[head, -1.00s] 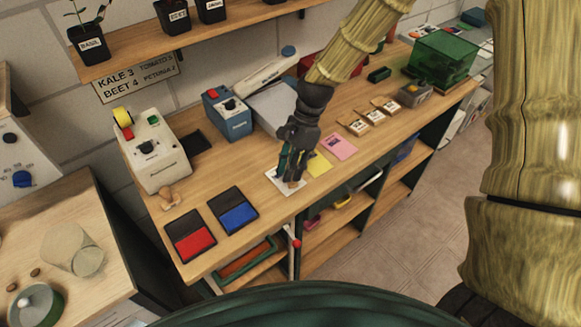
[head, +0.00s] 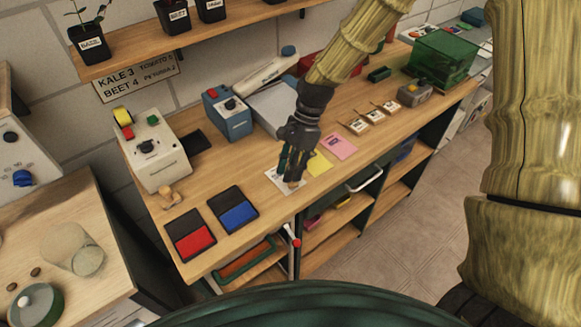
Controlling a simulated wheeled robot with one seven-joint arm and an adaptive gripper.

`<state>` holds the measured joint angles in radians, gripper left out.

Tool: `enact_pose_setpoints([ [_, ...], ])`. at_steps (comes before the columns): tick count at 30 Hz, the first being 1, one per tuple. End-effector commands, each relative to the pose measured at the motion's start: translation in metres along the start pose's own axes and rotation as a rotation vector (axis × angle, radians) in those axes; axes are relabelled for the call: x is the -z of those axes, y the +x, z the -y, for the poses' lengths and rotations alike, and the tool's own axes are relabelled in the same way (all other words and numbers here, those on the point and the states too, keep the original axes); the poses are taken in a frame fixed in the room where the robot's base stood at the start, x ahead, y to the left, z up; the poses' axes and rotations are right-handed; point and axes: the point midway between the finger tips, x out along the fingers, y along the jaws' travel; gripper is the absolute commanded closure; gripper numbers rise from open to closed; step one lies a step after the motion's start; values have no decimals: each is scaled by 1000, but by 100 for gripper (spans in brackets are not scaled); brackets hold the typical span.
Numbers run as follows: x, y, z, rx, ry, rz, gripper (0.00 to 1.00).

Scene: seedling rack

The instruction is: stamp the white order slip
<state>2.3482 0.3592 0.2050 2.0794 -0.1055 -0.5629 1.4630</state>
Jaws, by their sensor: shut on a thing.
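The white order slip (head: 279,177) lies on the wooden bench near its front edge, left of a yellow slip (head: 319,164) and a pink slip (head: 340,146). My gripper (head: 292,176) points down over the white slip and hides part of it. It is shut on a small tan thing, apparently a wooden stamp (head: 293,184), mostly hidden by the fingers. I cannot tell whether it touches the paper. Another wooden stamp (head: 171,197) sits at the left of the bench. An open red ink pad (head: 190,237) and an open blue ink pad (head: 233,210) lie left of the slip.
A cream machine (head: 155,155) and a blue device (head: 228,115) stand along the back. Several small labelled cards (head: 373,116), a grey box (head: 414,92) and a green clear box (head: 444,57) are to the right. A shelf with potted seedlings (head: 90,43) hangs above.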

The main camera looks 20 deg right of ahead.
Motion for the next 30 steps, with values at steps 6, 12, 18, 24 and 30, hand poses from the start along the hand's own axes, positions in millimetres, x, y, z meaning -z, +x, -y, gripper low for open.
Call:
enact_pose_setpoints([
  [6, 1, 2, 0, 0, 0, 0, 91],
  [12, 2, 4, 1, 0, 0, 0, 91],
  [18, 2, 5, 1, 0, 0, 0, 91],
  [24, 3, 7, 2, 0, 0, 0, 91],
  [30, 3, 7, 2, 0, 0, 0, 91],
])
